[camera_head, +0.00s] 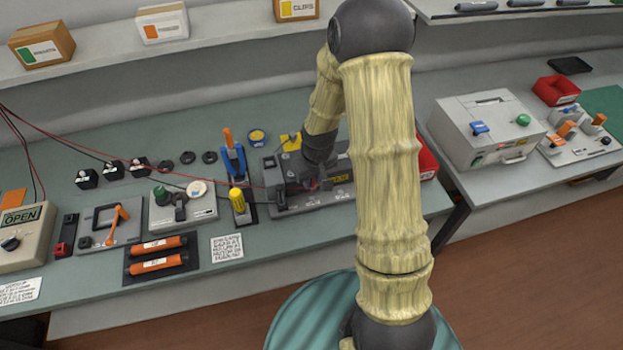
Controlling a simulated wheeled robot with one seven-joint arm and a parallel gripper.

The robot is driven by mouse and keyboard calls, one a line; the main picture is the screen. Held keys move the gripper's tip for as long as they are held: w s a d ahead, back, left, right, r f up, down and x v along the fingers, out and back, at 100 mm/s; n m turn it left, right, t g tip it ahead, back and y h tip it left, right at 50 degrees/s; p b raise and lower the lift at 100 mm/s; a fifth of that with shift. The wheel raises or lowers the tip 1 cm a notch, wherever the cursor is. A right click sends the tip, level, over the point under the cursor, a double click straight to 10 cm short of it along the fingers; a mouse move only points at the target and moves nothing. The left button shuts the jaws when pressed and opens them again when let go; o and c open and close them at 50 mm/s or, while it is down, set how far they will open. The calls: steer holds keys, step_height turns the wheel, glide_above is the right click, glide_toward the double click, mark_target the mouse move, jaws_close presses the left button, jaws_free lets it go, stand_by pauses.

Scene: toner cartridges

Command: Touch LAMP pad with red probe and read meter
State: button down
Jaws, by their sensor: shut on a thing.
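The meter (38,238) is a beige box at the far left edge with a dark dial. Its display reads "OPEN". My gripper (306,186) is low over the dark grey fixture (283,203) on the bench, mostly hidden by my own arm. A small red part, likely the red probe (313,184), shows at the fingertips, and the gripper is shut on it. A thin red lead runs from the left side of the bench to the fixture. The LAMP pad cannot be told apart; the labels are too small, and I cannot tell whether the probe tip touches anything.
A red bin (427,160) sits right of my arm. A grey machine (488,130) stands on the right bench, past a gap.

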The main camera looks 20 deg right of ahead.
steer(key=shift+r+p, duration=1.15)
steer(key=shift+r, duration=0.55)
